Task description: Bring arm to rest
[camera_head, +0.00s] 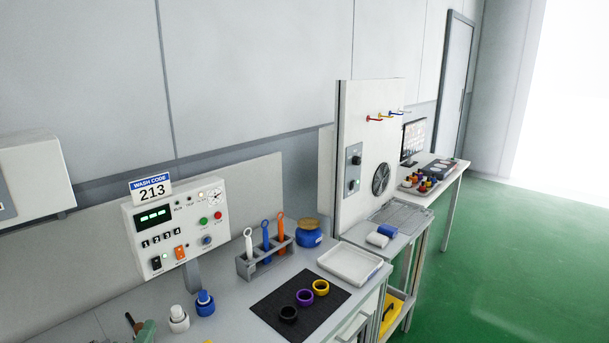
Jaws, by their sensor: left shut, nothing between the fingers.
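My right gripper is not in view.
A control panel (175,222) with a "213" sign (151,190) stands behind. A tool rack (266,258), blue jar (309,236), white tray (350,265) and dark mat (285,308) with three rings are to the right. Green floor (500,260) is open at right.

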